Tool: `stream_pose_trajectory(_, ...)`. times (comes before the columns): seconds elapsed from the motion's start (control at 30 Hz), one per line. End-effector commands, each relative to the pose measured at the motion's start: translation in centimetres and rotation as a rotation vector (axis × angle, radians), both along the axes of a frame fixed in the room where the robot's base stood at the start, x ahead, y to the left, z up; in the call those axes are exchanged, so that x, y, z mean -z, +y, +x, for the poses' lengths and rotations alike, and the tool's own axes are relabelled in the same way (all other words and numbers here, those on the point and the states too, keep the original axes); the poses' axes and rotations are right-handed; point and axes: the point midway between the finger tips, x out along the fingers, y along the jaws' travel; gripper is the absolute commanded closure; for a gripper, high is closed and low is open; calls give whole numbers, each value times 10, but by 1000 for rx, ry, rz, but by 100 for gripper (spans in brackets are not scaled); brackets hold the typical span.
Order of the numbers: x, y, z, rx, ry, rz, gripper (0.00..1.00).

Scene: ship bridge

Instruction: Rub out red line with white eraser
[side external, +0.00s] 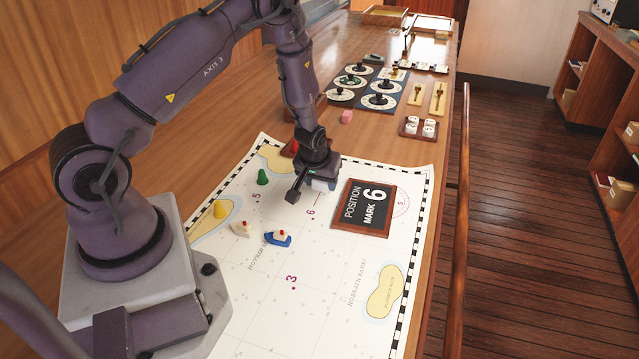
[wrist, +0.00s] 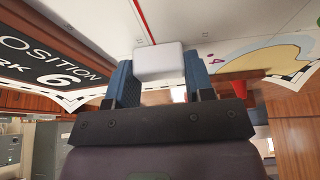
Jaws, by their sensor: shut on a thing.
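My gripper (side external: 312,183) is over the white chart (side external: 340,268), left of the position board in the side view. In the wrist view its two blue-padded fingers (wrist: 160,80) are shut on a white eraser (wrist: 160,60), a small pale block. The eraser also shows partly at the gripper in the side view (side external: 323,185). A red line (wrist: 141,18) on the chart runs up from the eraser's far edge to the top of the wrist view. The eraser hides whatever part of the line lies behind it. I cannot tell whether eraser and chart touch.
The dark position board (side external: 363,207) reading "6" lies close right of my gripper. A green pawn (side external: 262,177), yellow pawn (side external: 220,209), blue boat (side external: 278,239) and white boat (side external: 241,229) stand left. A red piece (side external: 290,148) is behind. The chart's front middle is clear.

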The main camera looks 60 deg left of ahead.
Motion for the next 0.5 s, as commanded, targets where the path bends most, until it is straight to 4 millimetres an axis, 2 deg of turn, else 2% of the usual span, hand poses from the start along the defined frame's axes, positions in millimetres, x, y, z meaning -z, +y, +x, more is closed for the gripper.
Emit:
stream_pose_trajectory(0.33,0,2,2,1,2,-1,71)
stream_pose_trajectory(0.5,1,9,9,0,1,-1,71)
